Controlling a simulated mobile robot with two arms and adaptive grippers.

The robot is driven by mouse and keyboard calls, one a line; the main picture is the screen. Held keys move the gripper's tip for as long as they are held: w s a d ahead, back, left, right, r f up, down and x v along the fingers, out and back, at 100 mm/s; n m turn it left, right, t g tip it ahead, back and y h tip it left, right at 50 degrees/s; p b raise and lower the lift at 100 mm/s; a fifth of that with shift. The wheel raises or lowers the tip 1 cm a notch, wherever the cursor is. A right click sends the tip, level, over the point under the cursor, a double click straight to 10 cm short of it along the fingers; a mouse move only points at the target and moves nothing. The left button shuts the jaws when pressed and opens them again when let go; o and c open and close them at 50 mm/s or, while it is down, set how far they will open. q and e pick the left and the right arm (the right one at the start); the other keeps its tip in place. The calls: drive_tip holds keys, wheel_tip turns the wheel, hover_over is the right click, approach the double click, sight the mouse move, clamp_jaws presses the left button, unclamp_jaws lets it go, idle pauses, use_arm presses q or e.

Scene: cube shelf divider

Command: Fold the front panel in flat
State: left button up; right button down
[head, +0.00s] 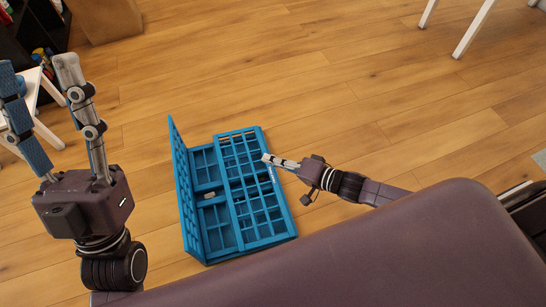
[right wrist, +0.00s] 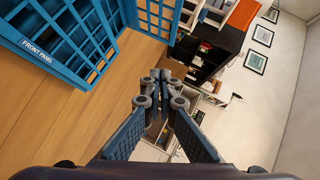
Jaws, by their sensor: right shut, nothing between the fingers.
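A blue folding crate (head: 212,242) with grid walls sits on the wooden floor. Its left panel (head: 181,180) stands upright. A grid panel (head: 250,195) lies inward and looks roughly flat over the crate's right half. In the right wrist view, the words FRONT PANEL show on the edge of a blue grid panel (right wrist: 60,62) at the upper left. My right gripper (head: 267,159) is shut and empty beside the crate's right edge; I cannot tell if it touches. It also shows in the right wrist view (right wrist: 160,78). My left gripper (head: 37,66) is open and empty, away from the crate.
The wooden floor (head: 330,90) behind and right of the crate is clear. A white table (head: 33,85) and a dark shelf (head: 35,28) stand at the upper left, beside a brown box (head: 105,18). White furniture legs (head: 472,28) are at the upper right.

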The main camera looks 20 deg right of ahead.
use_arm(q)
drive_tip(key=w+d+f+g+y+p, duration=0.1)
drive_tip(key=w+f+g, duration=0.2)
drive_tip(key=w+f, duration=0.1)
drive_tip(key=shift+w, duration=0.8)
use_arm(e)
drive_tip(key=shift+s+r, duration=0.85)
drive_tip(key=shift+s, duration=0.05)
drive_tip(key=shift+a, duration=0.1)
